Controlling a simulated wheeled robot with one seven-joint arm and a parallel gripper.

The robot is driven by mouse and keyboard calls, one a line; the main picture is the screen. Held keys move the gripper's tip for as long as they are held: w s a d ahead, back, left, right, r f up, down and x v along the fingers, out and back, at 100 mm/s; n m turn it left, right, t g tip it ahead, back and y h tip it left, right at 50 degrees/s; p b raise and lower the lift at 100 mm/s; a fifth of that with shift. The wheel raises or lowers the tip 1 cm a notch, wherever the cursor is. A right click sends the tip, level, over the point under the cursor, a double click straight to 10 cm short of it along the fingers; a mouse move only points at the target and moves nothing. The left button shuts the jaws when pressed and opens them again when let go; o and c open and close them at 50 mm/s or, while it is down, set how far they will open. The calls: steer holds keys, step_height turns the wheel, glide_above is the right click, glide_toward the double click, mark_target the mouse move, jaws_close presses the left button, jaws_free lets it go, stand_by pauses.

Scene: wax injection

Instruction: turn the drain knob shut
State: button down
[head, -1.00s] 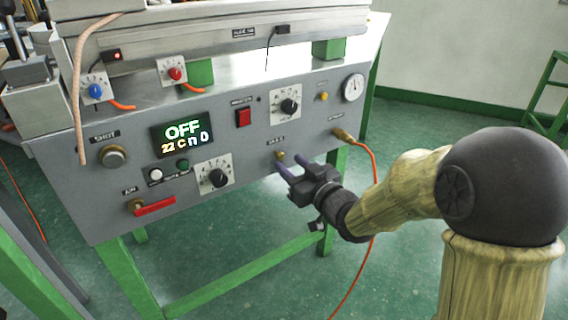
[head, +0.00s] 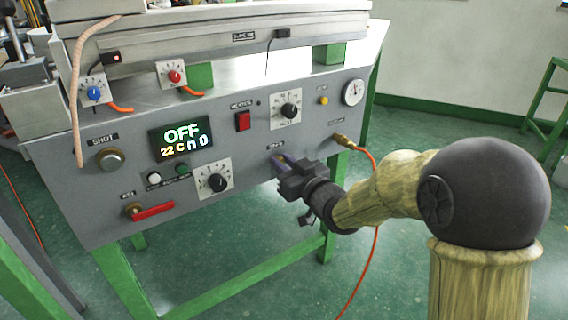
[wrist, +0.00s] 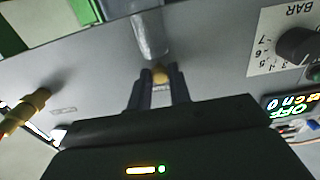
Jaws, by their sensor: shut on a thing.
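The drain knob is a small brass-coloured knob on the grey front panel of the machine (head: 95,215). In the wrist view the knob (wrist: 160,74) shows between the two fingertips. In the head view my gripper (head: 281,160) reaches the panel below a small label, and its fingers mostly hide the knob. My gripper, also in the wrist view (wrist: 161,84), is shut on the knob, one finger on each side. How far the knob is turned cannot be told.
A brass hose fitting (head: 344,141) with an orange hose (head: 375,225) sits right of my gripper. A dial (head: 217,183) is to its left, and another dial (head: 289,110) is above. A red-handled valve (head: 153,211) is at lower left. The floor before the panel is open.

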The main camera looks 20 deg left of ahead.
steer(key=shift+r+m+p, duration=0.1)
steer(key=shift+m+p, duration=0.3)
steer(key=shift+p, duration=0.2)
steer(key=m+p, duration=0.3)
steer(key=p, duration=0.1)
steer(key=shift+w+d+r+m, duration=0.1)
steer(key=shift+m, duration=0.2)
steer(key=m+p, duration=0.4)
steer(key=shift+m, duration=0.3)
steer(key=m+p, duration=0.4)
steer(key=p, duration=0.1)
steer(key=shift+m, duration=0.3)
steer(key=m+p, duration=0.1)
steer(key=m, duration=0.1)
steer(key=m+p, duration=0.2)
steer(key=shift+f+p, duration=0.3)
steer(key=shift+m, duration=0.3)
steer(key=c, duration=1.3)
jaws_free()
